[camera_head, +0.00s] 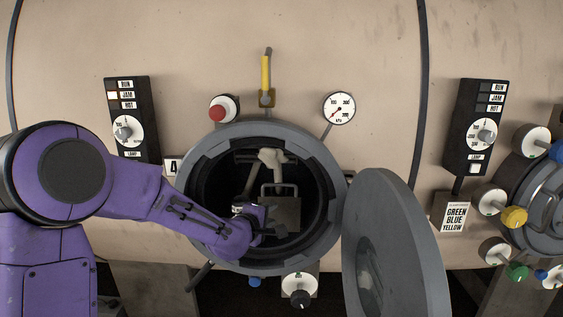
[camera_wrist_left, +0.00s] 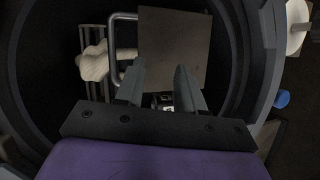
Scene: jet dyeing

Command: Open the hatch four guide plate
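Hatch four's round opening (camera_head: 215,148), beside a label marked 4 (camera_head: 172,167), has its grey door (camera_head: 410,235) swung out to the right. Inside is the guide plate (camera_head: 287,208), a flat brownish-grey square. A bent metal bar handle (camera_head: 279,185) stands at its upper edge; it shows left of the plate in the left wrist view (camera_wrist_left: 113,45). My left gripper (camera_head: 275,230) is inside the opening, close to the plate's lower part. Its fingers (camera_wrist_left: 158,70) are apart in front of the plate, with nothing visibly held. Contact with the plate cannot be told. My right gripper is out of view.
A pale knotted piece (camera_head: 270,158) lies behind the handle. A yellow-handled lever (camera_head: 266,75), a red button (camera_head: 218,112) and a gauge (camera_head: 339,108) sit above the opening.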

